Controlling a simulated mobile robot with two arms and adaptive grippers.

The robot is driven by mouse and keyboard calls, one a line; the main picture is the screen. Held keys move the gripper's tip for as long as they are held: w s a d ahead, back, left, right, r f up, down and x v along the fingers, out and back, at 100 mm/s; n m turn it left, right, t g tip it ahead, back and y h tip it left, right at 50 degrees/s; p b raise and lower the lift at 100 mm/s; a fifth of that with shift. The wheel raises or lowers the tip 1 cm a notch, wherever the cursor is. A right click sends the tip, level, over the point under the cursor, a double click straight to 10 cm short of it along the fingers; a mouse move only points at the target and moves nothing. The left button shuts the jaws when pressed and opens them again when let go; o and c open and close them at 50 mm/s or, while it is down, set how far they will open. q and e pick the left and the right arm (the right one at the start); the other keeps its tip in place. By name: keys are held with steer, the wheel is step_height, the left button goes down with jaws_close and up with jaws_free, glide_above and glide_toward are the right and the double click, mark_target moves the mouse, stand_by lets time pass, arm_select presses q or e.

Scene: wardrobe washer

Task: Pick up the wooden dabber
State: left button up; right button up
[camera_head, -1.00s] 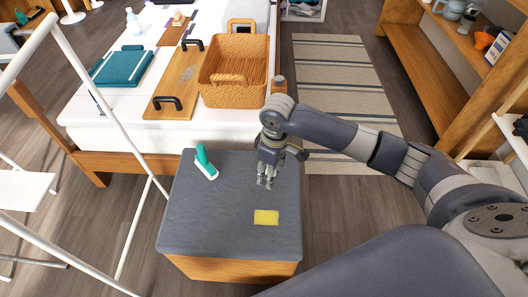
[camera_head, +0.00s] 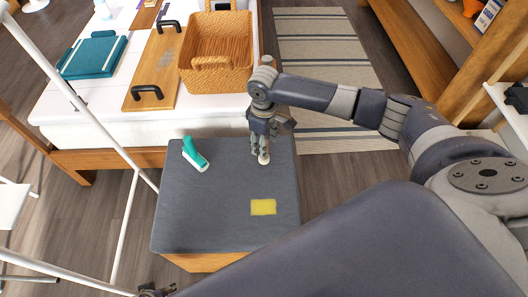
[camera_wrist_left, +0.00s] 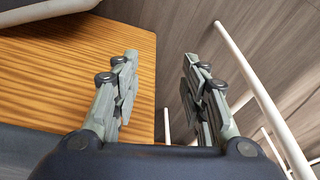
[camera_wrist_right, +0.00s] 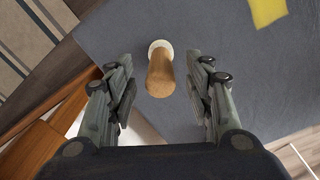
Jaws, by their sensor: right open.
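The wooden dabber stands on the grey top of the ottoman (camera_head: 185,222). In the right wrist view the dabber (camera_wrist_right: 160,75) shows a brown wooden handle and a round white base. In the head view only its pale lower end (camera_head: 264,159) shows; the gripper hides the rest. My right gripper (camera_head: 260,147) is open above it, pointing down; in the right wrist view its fingers (camera_wrist_right: 160,88) are on either side of the handle, with gaps visible. My left gripper (camera_wrist_left: 160,85) is open and empty, low beside the ottoman's wooden side (camera_wrist_left: 75,65).
A teal-and-white brush (camera_head: 195,155) and a yellow sponge (camera_head: 263,207) lie on the ottoman. A white rack frame (camera_head: 128,215) stands to the left.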

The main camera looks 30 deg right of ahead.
steer(key=shift+f+b, duration=0.5)
steer(key=shift+f, duration=1.5)
arm_select(q)
steer(key=r, duration=0.4)
steer(key=shift+w+r, duration=0.15)
steer(key=shift+w, duration=0.2)
arm_select(e)
steer(key=shift+c, duration=0.4)
jaws_close()
